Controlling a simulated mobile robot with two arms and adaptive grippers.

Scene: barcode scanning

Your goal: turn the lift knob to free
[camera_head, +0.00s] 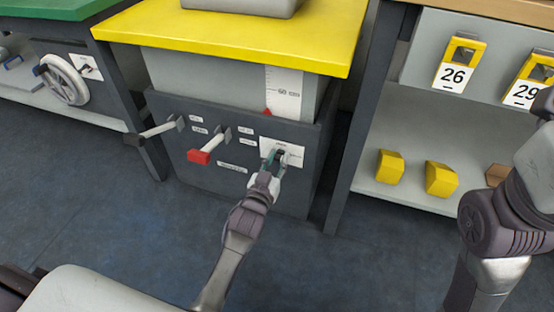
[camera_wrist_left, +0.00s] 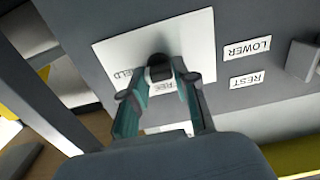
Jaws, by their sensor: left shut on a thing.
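The lift knob (camera_wrist_left: 160,68) is a small dark knob on a white plate (camera_wrist_left: 110,52) on the grey front panel of the lift. The plate also shows in the head view (camera_head: 294,154). Labels by the knob include one ending in "ELD" and ones reading "FREE", partly hidden by my fingers. My left gripper (camera_wrist_left: 160,88) is shut on the knob, one finger on each side; in the head view it is at the plate (camera_head: 274,164). Which label the knob points at I cannot tell. My right gripper is not in view; my right arm shows at the right edge.
The lift has a yellow top (camera_head: 230,40), a black-ended lever (camera_head: 155,132) and a red-ended lever (camera_head: 205,150) left of the knob. A shelf (camera_head: 400,195) with yellow blocks stands to the right. A handwheel (camera_head: 64,82) is at the left. The floor in front is clear.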

